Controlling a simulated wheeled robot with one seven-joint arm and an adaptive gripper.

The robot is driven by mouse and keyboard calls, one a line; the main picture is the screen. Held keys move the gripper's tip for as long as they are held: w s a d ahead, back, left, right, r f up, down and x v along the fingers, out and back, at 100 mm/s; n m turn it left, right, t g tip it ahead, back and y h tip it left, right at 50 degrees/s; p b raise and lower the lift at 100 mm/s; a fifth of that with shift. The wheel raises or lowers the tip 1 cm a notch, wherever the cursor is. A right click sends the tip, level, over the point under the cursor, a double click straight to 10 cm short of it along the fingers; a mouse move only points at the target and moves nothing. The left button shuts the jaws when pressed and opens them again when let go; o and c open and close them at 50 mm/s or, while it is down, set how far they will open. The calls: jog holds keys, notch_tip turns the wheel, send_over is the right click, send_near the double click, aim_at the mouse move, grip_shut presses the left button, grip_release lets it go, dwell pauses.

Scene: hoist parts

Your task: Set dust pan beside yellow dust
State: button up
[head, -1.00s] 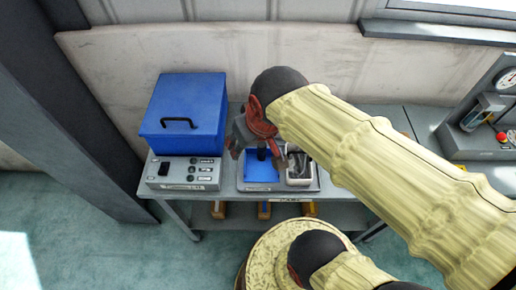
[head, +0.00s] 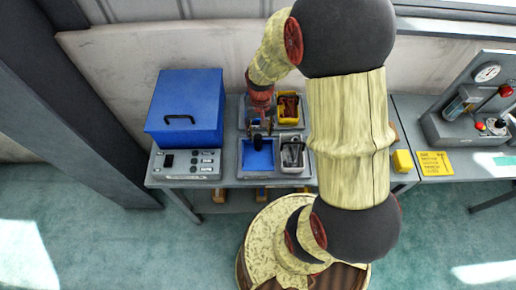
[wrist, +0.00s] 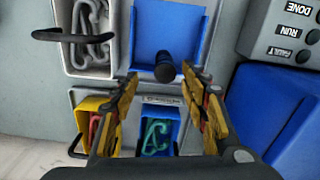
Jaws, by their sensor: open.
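A blue pan-like tray (head: 257,158) with an upright black knob handle stands in a grey holder on the bench; I take it for the dust pan. It also shows in the wrist view (wrist: 170,25), its black handle pointing toward me. My gripper (head: 263,128) is over the pan's back side. In the wrist view my gripper (wrist: 161,77) is open, its fingers on either side of the black handle; contact cannot be told. I see no loose yellow dust. A yellow bin (head: 279,108) with red hooks stands behind, also in the wrist view (wrist: 87,108).
A white bin (head: 283,153) with grey hooks stands right beside the pan. A blue bin (wrist: 172,118) with a green hook is next to the yellow bin. A blue lidded box (head: 185,95) and grey control panel (head: 165,172) stand left. A yellow block (head: 402,161) lies right.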

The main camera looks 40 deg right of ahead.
aim_at(258, 137)
jog(key=f, duration=0.1)
jog(key=f+b, duration=0.1)
jog(key=f, duration=0.3)
jog(key=shift+a, duration=0.4)
jog(key=c, duration=0.4)
jog(key=c, duration=0.7)
grip_shut()
